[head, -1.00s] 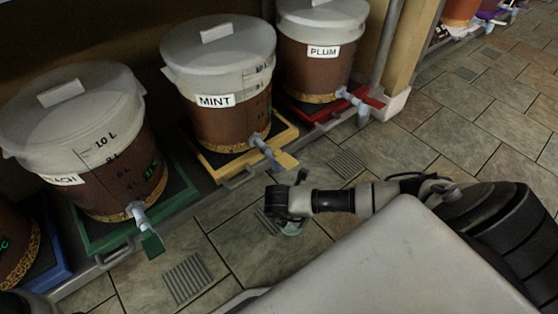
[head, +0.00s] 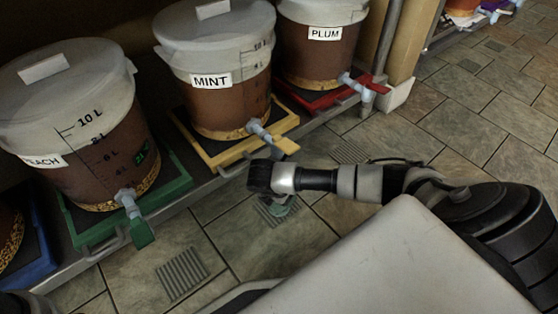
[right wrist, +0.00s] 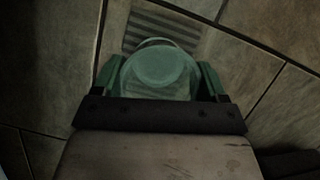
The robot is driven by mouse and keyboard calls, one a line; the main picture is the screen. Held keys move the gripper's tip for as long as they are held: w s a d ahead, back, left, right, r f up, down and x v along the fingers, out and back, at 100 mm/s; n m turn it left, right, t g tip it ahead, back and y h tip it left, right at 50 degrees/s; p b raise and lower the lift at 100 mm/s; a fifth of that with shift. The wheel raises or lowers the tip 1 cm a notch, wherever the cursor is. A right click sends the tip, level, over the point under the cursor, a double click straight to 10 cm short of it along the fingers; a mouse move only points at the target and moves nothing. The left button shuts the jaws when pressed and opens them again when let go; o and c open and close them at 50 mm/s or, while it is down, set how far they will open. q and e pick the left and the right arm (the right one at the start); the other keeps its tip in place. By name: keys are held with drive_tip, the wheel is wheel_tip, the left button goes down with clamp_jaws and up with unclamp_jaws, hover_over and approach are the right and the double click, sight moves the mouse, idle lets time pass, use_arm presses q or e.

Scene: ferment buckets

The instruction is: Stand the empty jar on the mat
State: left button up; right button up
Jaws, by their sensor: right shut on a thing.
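My right gripper (right wrist: 160,84) is shut on a clear, greenish jar (right wrist: 163,66), which sits between its two green fingers. The jar looks empty. In the head view my right gripper (head: 275,192) reaches over the floor in front of the MINT bucket, and the jar (head: 282,208) shows only in part below it. I cannot tell if the jar touches the mat. My left gripper is not in view.
Lidded buckets labelled MINT (head: 213,98) and PLUM (head: 316,55) and a partly covered label (head: 92,150) stand on coloured trays, taps facing the floor. Open tiles (head: 480,120) lie to the right.

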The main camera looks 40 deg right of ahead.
drive_tip(key=o, duration=1)
drive_tip(key=shift+f, duration=0.1)
drive_tip(key=shift+r+p, duration=0.4)
drive_tip(key=shift+s+a+r+p, duration=0.25)
drive_tip(key=shift+a+r+p, duration=0.45)
drive_tip(key=shift+p, duration=0.55)
drive_tip(key=s+a+p, duration=0.1)
drive_tip(key=a, duration=0.2)
drive_tip(key=s+a+p, duration=0.1)
drive_tip(key=a+p, duration=0.1)
drive_tip(key=a, duration=0.1)
drive_tip(key=s+a+p, duration=0.1)
drive_tip(key=a+p, duration=0.1)
drive_tip(key=a, duration=0.1)
drive_tip(key=shift+a+f, duration=0.25)
drive_tip(key=shift+s+a+f, duration=0.1)
drive_tip(key=shift+s+a, duration=0.05)
drive_tip(key=shift+a, duration=0.3)
